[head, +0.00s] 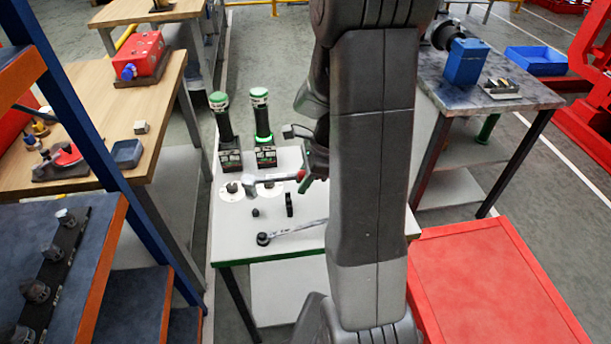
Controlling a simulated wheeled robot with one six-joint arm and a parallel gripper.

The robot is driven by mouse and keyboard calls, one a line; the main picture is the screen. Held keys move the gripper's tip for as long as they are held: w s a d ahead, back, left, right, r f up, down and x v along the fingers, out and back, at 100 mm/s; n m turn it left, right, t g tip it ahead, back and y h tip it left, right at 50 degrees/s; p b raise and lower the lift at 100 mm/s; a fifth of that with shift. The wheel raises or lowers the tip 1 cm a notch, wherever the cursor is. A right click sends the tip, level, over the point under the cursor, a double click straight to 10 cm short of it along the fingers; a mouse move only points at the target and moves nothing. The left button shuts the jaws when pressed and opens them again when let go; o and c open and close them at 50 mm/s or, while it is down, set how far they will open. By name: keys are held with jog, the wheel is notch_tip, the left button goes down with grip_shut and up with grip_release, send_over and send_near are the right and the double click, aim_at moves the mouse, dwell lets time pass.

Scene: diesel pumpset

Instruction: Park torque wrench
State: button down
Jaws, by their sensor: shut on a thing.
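A grey bar-shaped tool (272,180), which looks like the torque wrench, reaches left from my gripper (303,179) above the white table. Its blunt head is at the left end, and a red patch shows near my fingers. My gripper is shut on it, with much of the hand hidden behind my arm. I cannot tell whether the tool touches the table. A second long silver wrench (298,228) with a round black head lies near the table's front edge; its right end is hidden by my arm.
The white table (232,238) holds two upright black tools with green tops (224,125) (262,120), pale discs (231,192) and small dark parts (289,205). A red cabinet (495,290) stands at the front right. Blue-grey shelving (60,250) crowds the left. A workbench (480,85) stands behind right.

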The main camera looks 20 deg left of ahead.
jog(key=shift+r+p, duration=0.15)
jog(key=shift+p, duration=0.15)
jog(key=shift+f+b, duration=1.8)
jog(key=shift+f, duration=1.25)
jog(key=shift+f+b, duration=0.3)
jog(key=shift+f, duration=0.7)
jog(key=c, duration=1.1)
grip_release()
jog(key=shift+d, duration=0.1)
jog(key=p+v, duration=0.1)
jog(key=v, duration=1.2)
jog(key=shift+d+r, duration=0.1)
jog(key=shift+r, duration=0.3)
jog(key=shift+f, duration=0.1)
